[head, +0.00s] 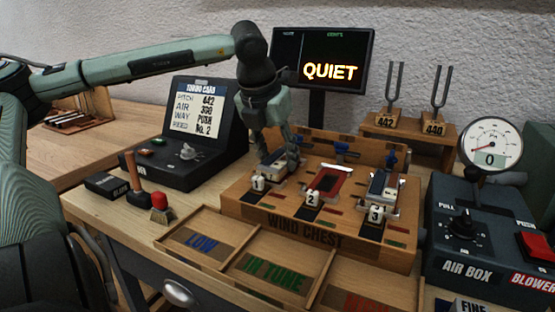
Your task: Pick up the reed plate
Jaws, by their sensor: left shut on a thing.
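My left gripper (281,160) reaches down over the slot marked 1 on the wind chest (275,235). Its fingers are shut on a pale reed plate (270,176) there, and they hide part of it. The plate appears still at its slot; any gap beneath it cannot be told. My right gripper is not in view.
A tuning card stand (197,130) is left of the chest. Trays marked LOW (172,244) and IN TUNE (240,262) lie in front. The air box (462,237) stands right. Tuning forks (441,90) and a QUIET screen (322,45) stand behind.

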